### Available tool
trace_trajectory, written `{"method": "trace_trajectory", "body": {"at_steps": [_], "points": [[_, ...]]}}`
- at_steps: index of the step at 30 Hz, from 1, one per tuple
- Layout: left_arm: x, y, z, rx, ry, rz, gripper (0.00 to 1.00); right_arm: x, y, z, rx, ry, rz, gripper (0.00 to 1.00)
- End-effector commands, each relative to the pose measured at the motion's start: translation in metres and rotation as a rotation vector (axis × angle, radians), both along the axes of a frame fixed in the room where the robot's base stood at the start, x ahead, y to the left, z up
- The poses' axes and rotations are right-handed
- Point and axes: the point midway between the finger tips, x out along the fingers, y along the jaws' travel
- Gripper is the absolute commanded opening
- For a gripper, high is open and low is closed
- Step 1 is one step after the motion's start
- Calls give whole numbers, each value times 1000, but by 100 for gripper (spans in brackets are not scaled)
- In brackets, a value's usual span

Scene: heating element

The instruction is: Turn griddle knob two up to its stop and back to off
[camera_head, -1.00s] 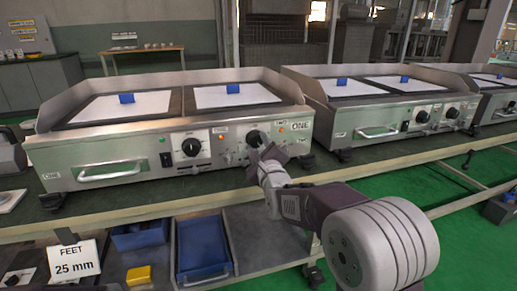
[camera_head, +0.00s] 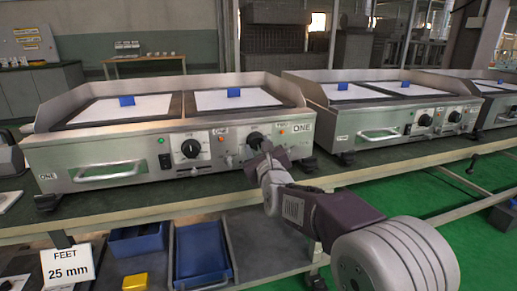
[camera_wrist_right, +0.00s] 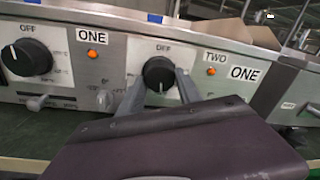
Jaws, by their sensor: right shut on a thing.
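Griddle knob two (camera_wrist_right: 158,73) is a round black knob on the front panel, under an OFF label and left of the TWO label (camera_wrist_right: 215,57). A pale mark shows near its lower edge. My right gripper (camera_wrist_right: 160,80) is shut on the knob, with one finger on each side. In the head view, knob two (camera_head: 254,139) is partly hidden by my right gripper (camera_head: 259,149). The griddle marked ONE (camera_head: 110,176) stands on the bench. My left gripper is not in view.
Knob one (camera_head: 190,148) is to the left, with an orange lamp (camera_wrist_right: 93,53) near it. Another orange lamp (camera_wrist_right: 211,71) is right of knob two. Small levers (camera_wrist_right: 103,100) stick out below the knobs. A second griddle (camera_head: 375,130) stands to the right.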

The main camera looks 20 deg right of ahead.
Motion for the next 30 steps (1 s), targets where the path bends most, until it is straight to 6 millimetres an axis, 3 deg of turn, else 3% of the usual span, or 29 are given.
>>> {"method": "trace_trajectory", "body": {"at_steps": [8, 9, 11, 22, 30], "points": [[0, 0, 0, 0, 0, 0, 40, 0, 0, -2, 0, 5, 0, 1], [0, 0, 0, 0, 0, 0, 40, 0, 0, -2, -1, 5, 0, 50], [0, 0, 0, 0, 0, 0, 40, 0, 0, -2, -1, 5, 0, 63], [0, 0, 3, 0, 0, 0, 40, -5, 0, 0, -1, 2, 0, 63], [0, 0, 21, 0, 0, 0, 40, -57, 3, 3, 0, 3, 1, 63]]}}
